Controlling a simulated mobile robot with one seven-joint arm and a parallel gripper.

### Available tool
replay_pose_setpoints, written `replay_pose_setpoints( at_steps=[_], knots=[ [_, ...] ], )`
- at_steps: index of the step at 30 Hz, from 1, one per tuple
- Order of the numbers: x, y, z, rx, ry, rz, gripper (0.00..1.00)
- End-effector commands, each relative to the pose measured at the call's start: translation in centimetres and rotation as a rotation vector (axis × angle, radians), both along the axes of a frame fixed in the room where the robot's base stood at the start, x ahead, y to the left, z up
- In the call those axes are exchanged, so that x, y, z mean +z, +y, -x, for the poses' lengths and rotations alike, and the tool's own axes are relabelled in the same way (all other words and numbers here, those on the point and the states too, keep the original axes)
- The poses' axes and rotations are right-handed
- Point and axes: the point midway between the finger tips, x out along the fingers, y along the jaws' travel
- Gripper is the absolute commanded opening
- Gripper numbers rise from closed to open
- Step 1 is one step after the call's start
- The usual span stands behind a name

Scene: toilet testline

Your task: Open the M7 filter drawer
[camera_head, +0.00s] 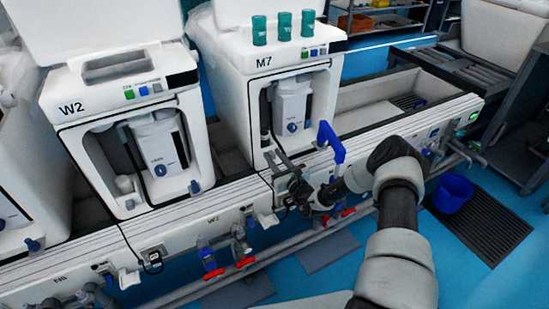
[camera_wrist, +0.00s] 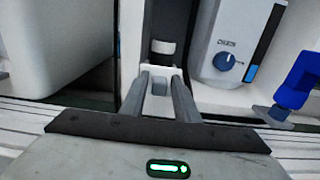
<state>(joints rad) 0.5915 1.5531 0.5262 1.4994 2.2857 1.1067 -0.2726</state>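The white M7 machine (camera_head: 300,80) stands right of centre in the head view, its front recess holding a white unit with a blue knob (camera_head: 292,127). A narrow slot at the recess's left holds a dark upright cylinder (camera_head: 265,110); it also shows in the wrist view (camera_wrist: 162,47), with a white front piece (camera_wrist: 160,71) below it, which looks like the filter drawer's front. My gripper (camera_wrist: 161,80) points at this piece. Its two grey fingers stand apart, one on each side of a small grey tab (camera_wrist: 160,88). Whether they touch it is unclear. The drawer looks shut.
The W2 machine (camera_head: 125,115) is to the left. Valves with red handles (camera_head: 245,262) sit below the ledge. A blue bucket (camera_head: 453,193) is at right.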

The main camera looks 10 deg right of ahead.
Motion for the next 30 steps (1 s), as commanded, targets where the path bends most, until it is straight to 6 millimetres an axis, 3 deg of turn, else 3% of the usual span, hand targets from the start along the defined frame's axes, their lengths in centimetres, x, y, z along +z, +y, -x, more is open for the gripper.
replay_pose_setpoints(
  at_steps=[1, 5, 12, 22, 30],
  knots=[
    [0.0, 0.0, 0.0, 0.0, 0.0, 0.0, 0.19],
    [0.0, 0.0, 0.0, 0.0, 0.0, 0.0, 0.0],
    [0.1, -0.3, 0.5, -0.001, 0.002, 0.001, 0.0],
    [0.2, -2.5, 7.3, -0.002, 0.006, 0.001, 0.0],
    [-0.1, -2.9, 8.9, -0.001, 0.002, 0.001, 0.0]
  ],
)
